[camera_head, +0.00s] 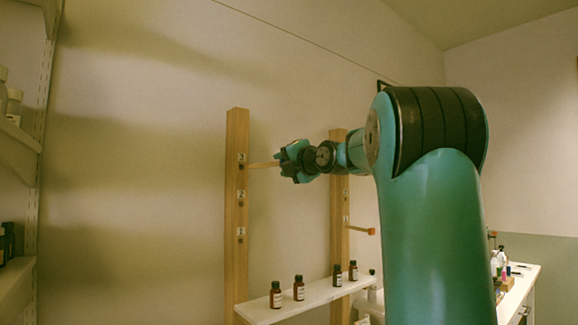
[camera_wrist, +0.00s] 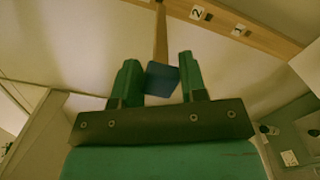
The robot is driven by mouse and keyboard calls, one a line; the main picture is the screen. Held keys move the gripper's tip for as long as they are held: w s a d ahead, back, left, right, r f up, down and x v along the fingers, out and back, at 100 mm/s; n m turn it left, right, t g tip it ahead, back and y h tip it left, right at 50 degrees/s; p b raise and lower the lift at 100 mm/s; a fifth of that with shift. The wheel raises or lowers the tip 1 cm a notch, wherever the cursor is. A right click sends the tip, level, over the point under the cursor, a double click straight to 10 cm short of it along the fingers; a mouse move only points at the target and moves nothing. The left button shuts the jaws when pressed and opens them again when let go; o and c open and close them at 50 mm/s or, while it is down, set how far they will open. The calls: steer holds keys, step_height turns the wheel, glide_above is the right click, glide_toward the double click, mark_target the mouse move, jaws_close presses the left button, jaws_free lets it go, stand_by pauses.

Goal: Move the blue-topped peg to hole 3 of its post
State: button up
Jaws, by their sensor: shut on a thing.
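The blue-topped peg (camera_wrist: 162,78) has its blue square head between my two green fingertips in the wrist view. My gripper (camera_wrist: 158,60) is shut on that head. The wooden shaft runs from it up to a wooden post (camera_wrist: 250,32), which bears a label 2 and another label. In the head view the shaft (camera_head: 262,165) reaches level from my gripper (camera_head: 285,163) to the left post (camera_head: 237,275), close to its topmost label. The far end looks to be at the post; whether it sits in a hole I cannot tell.
A second post (camera_head: 338,255) stands to the right with an orange-tipped peg (camera_head: 370,231) lower down. A white shelf (camera_head: 315,293) with several dark bottles lies below. Shelves (camera_head: 18,150) line the left edge; a white counter (camera_head: 515,290) is at the right.

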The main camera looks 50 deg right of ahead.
mark_target(264, 165)
steer(key=shift+x, duration=2)
steer(key=shift+a+b, duration=0.15)
steer(key=shift+b, duration=0.95)
steer(key=shift+p+x, duration=0.8)
steer(key=shift+x, duration=2.25)
steer(key=o, duration=1)
steer(key=shift+a, duration=0.15)
steer(key=b+v, duration=0.7)
steer(key=v, duration=1)
steer(key=shift+s+b, duration=0.2)
steer(key=shift+b, duration=0.2)
steer(key=shift+f, duration=0.1)
